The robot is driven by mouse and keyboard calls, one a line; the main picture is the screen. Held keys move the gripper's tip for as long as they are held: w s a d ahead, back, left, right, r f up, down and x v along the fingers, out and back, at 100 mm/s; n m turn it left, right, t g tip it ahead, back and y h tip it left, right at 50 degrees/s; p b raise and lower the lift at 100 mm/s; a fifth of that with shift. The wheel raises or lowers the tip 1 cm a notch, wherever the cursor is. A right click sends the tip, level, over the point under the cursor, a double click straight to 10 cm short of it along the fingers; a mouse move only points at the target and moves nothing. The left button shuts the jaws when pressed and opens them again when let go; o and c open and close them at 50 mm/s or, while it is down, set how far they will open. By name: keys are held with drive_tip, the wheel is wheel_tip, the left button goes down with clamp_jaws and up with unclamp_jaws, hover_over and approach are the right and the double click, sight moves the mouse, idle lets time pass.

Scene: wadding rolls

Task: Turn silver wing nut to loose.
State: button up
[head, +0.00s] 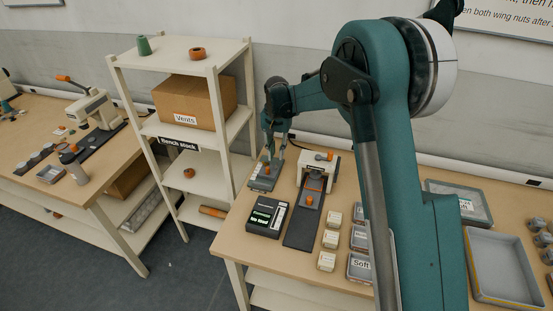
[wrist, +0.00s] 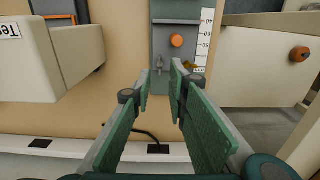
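The silver wing nut (wrist: 159,65) sits at the near left edge of a grey fixture (wrist: 163,38) in the wrist view. It is small, and its exact angle is hard to read. A brass-coloured wing nut (wrist: 189,66) sits to its right, partly hidden by a fingertip. My gripper (wrist: 161,82) is open and empty, with its green-padded fingers pointing towards the silver nut, which shows in the gap between the fingertips. In the head view my gripper (head: 274,154) hangs over the grey fixture (head: 264,181); the nuts are too small to tell there.
An orange knob (wrist: 177,40) and a white scale (wrist: 206,35) are on the fixture. A cream tester (head: 318,166) stands close on its right, and a black box (head: 267,217) lies in front. The shelf rack (head: 213,120) stands to the left.

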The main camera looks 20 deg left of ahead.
wheel_tip(320, 180, up, 7)
drive_tip(key=shift+r, duration=0.15)
idle(0.5)
drive_tip(key=s+d+r+t, duration=0.1)
drive_tip(key=s+d+r, duration=0.45)
drive_tip(key=d, duration=0.45)
drive_tip(key=s+d+r+t+y, duration=0.1)
drive_tip(key=s+d+r, duration=0.5)
drive_tip(key=d, duration=0.4)
drive_tip(key=s+d+r+t, duration=0.1)
drive_tip(key=s+d+r, duration=0.3)
drive_tip(key=d+r, duration=0.5)
drive_tip(key=s+d+f+t, duration=0.2)
drive_tip(key=s+d+f, duration=0.1)
drive_tip(key=s+d, duration=0.7)
drive_tip(key=s+d+f+t+h, duration=0.1)
drive_tip(key=s+d+f+t, duration=0.1)
drive_tip(key=s+d, duration=0.8)
drive_tip(key=shift+s+f, duration=0.8)
drive_tip(key=shift+s, duration=2.1)
